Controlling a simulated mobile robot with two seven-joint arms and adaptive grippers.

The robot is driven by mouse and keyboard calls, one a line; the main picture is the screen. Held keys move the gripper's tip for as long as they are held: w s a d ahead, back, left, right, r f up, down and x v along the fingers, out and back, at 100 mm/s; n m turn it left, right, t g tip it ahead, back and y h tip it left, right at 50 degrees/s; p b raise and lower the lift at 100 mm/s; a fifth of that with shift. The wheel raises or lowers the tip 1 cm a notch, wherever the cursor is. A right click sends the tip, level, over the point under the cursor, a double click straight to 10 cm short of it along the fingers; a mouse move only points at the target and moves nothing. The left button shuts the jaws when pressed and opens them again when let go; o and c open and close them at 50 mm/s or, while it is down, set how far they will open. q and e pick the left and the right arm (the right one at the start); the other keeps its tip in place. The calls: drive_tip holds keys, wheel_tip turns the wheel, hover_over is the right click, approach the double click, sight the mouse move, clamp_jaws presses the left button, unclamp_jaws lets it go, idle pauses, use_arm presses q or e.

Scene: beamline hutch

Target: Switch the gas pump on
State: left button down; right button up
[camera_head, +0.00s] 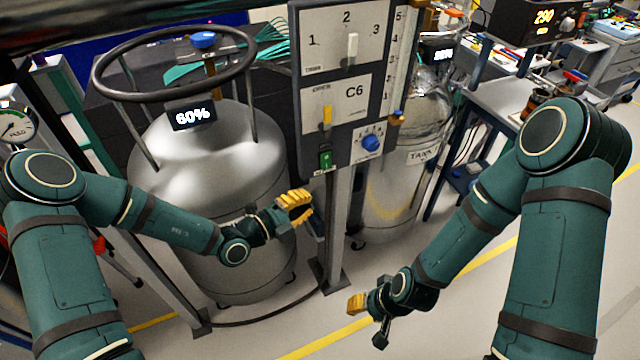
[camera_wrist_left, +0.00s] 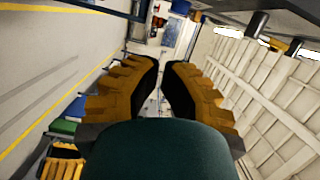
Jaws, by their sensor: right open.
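The grey control panel (camera_head: 333,92) stands upright in the middle of the head view. It carries a green rocker switch (camera_head: 326,160), a blue knob (camera_head: 371,141), a yellow slider (camera_head: 327,117) and a white lever (camera_head: 352,45) at the 2 mark. I cannot read a gas pump label. My left gripper (camera_head: 296,205) is below and left of the green switch, apart from it, with its yellow fingers close together. In the left wrist view its fingertips (camera_wrist_left: 160,64) nearly meet, with nothing between them. My right gripper (camera_head: 357,303) is open and empty, low over the floor.
A large silver tank (camera_head: 205,170) with a ring handle and a 60% display (camera_head: 192,115) stands left of the panel. A shiny tank (camera_head: 400,190) stands behind right. The panel's post (camera_head: 338,230) reaches the floor. A workbench (camera_head: 510,100) is at right.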

sight(326, 161)
use_arm(q)
drive_tip(key=w+d+b, duration=0.3)
drive_tip(key=w+d, duration=0.2)
drive_tip(key=w, duration=0.4)
drive_tip(key=shift+w+d+f, duration=0.35)
drive_tip(key=shift+f, duration=0.05)
